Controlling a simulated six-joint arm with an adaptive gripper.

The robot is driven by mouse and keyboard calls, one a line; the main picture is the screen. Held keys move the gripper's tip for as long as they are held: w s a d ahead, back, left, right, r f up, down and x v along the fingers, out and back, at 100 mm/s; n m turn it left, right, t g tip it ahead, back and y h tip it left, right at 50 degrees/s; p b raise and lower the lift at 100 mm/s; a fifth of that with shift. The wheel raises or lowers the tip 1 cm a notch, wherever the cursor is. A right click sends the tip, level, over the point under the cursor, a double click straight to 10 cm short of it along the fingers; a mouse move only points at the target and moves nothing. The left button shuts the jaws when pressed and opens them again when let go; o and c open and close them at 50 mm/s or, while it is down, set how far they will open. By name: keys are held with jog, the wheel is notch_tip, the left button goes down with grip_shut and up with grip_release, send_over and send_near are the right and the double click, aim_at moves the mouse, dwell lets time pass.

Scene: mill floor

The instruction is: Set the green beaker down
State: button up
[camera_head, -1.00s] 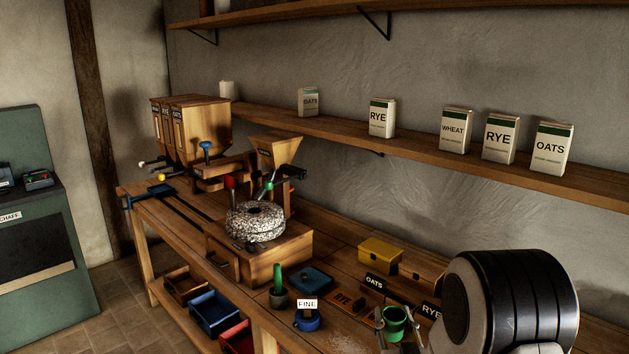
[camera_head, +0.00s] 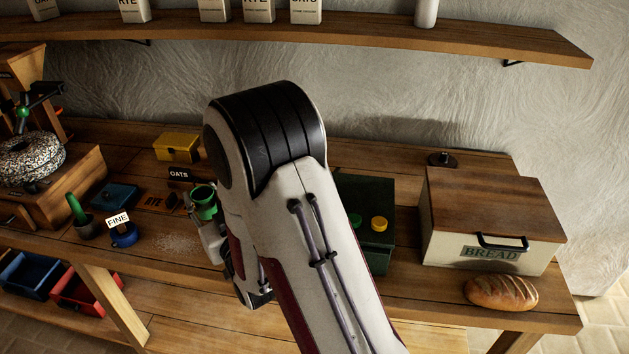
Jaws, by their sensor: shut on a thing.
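The green beaker (camera_head: 206,209) is upright, with its open rim facing up, left of my arm's large joint. My gripper (camera_head: 203,197) is shut on the beaker, with grey finger parts around its side. My arm hides part of the gripper and the bench behind it. The beaker shows over the wooden bench (camera_head: 350,155), close to the OATS label (camera_head: 179,174). I cannot tell whether its base touches the bench top.
Left of the beaker are a blue pot with a FINE tag (camera_head: 123,236), a blue tray (camera_head: 114,196) and a yellow box (camera_head: 177,147). A dark green box (camera_head: 367,205), a bread box (camera_head: 493,220) and a loaf (camera_head: 500,292) stand right. Pale powder (camera_head: 176,243) lies near the front edge.

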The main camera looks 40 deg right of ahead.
jog(key=d+r+m+h, duration=0.2)
jog(key=d+r+h, duration=0.15)
jog(key=d, duration=0.35)
notch_tip(320, 180, up, 3)
jog(key=m+g+h, duration=1.1)
jog(key=m+h, duration=0.1)
jog(key=h, duration=0.1)
send_over(343, 195)
jog(key=s+a, duration=0.4)
jog(key=shift+s+d+f, duration=0.1)
jog(key=shift+s+d, duration=0.05)
jog(key=shift+d, duration=0.05)
jog(key=shift+f+n, duration=0.1)
jog(key=shift+n, duration=0.2)
jog(key=shift+f, duration=2.8)
jog(key=shift+f, duration=0.1)
jog(key=shift+f, duration=2)
